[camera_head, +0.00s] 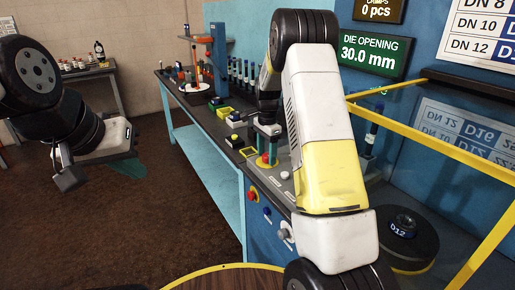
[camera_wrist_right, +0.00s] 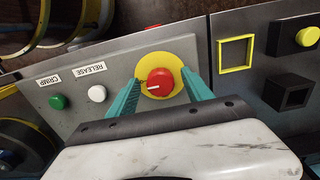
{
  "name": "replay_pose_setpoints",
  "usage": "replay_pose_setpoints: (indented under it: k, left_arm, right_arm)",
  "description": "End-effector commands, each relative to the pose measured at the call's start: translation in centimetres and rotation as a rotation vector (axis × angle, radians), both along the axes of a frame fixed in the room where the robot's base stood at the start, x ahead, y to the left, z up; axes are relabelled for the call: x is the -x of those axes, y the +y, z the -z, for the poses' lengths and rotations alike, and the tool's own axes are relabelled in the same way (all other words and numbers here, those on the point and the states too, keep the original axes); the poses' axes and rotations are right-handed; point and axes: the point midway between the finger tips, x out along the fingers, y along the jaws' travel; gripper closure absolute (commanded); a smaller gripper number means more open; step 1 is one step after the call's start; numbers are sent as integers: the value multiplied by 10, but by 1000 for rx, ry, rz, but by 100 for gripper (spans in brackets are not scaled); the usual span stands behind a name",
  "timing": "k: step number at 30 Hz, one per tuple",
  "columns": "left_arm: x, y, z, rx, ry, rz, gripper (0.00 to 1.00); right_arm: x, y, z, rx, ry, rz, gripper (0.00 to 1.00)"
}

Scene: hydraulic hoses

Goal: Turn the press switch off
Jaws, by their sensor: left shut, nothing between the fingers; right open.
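A red rotary switch (camera_wrist_right: 159,82) with a white pointer line sits on a round yellow plate (camera_wrist_right: 172,64) on the grey press panel (camera_wrist_right: 70,90). The pointer line lies nearly level in the right wrist view. My right gripper (camera_wrist_right: 160,80) is open, with one teal finger on each side of the red switch; whether the fingers touch it I cannot tell. My left gripper (camera_head: 130,168) is shut and empty, hanging over the floor at the left.
A green button (camera_wrist_right: 58,102) labelled CRIMP and a white button (camera_wrist_right: 97,93) labelled RELEASE are beside the switch. A yellow square frame (camera_wrist_right: 235,65) and a black holder (camera_wrist_right: 287,92) lie to the right. A yellow rail (camera_head: 440,143) runs at the right of the head view.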

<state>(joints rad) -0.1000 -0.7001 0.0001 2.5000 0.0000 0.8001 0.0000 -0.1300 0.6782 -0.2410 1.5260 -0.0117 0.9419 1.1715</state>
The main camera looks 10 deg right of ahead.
Motion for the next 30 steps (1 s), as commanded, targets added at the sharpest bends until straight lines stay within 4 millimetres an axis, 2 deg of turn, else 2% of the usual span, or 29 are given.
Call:
replay_pose_setpoints:
  k: [2,9,11,12,23,30]
  left_arm:
    - [0,0,0,0,0,0,100]
    - [0,0,0,0,0,0,100]
    - [0,0,0,0,0,0,100]
    - [0,0,0,0,0,0,100]
    - [0,0,0,0,0,0,100]
    - [0,0,0,0,0,0,100]
  right_arm:
    - [0,0,0,0,0,0,41]
    - [0,0,0,0,0,0,86]
    - [0,0,0,0,0,0,98]
    - [0,0,0,0,0,-1,100]
    - [0,0,-1,0,-1,-68,100]
    - [1,0,-1,0,-1,-235,100]
